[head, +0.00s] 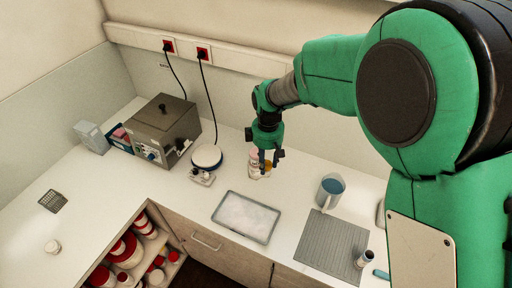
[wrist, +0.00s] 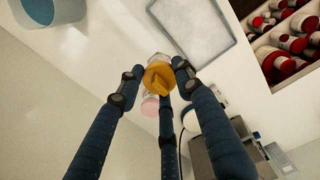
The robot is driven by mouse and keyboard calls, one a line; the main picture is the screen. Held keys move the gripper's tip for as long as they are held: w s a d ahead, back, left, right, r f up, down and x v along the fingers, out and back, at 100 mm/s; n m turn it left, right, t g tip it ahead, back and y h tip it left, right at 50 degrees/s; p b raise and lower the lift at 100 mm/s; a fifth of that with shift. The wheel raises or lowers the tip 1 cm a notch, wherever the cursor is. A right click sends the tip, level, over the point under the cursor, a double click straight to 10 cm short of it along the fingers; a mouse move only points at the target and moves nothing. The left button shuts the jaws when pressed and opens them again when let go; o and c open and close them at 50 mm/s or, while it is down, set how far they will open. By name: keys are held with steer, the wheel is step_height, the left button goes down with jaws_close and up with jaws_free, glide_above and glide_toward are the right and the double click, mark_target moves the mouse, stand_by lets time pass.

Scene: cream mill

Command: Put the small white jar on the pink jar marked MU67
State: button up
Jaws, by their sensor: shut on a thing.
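My gripper (head: 265,156) points down over the counter at the back, right of the round white-topped device. In the wrist view its fingers (wrist: 160,80) are closed around a small white jar with an orange lid (wrist: 158,76); its orange part also shows in the head view (head: 268,164). A pink jar (wrist: 150,106) shows beside and partly behind the fingers, and in the head view close left of the gripper (head: 253,166). I cannot tell whether the two jars touch. No marking is readable.
A grey tray (head: 246,217) and a ribbed grey mat (head: 331,246) lie in front. A blue-topped jug (head: 330,191) stands to the right. The round device (head: 207,157) and a brown box (head: 163,128) stand left. An open drawer (head: 130,262) holds red-and-white jars. The left counter is mostly clear.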

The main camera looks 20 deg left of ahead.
steer(key=w+a+f+p, duration=0.1)
steer(key=w+a+p, duration=0.1)
steer(key=w+a, duration=0.8)
steer(key=shift+w+f, duration=0.25)
steer(key=shift+w, duration=0.85)
steer(key=shift+f+p, duration=0.35)
steer(key=shift+f, duration=1.35)
steer(key=shift+f, duration=0.15)
steer(key=o, duration=1)
step_height(320, 180, up, 12)
steer(key=b, duration=0.1)
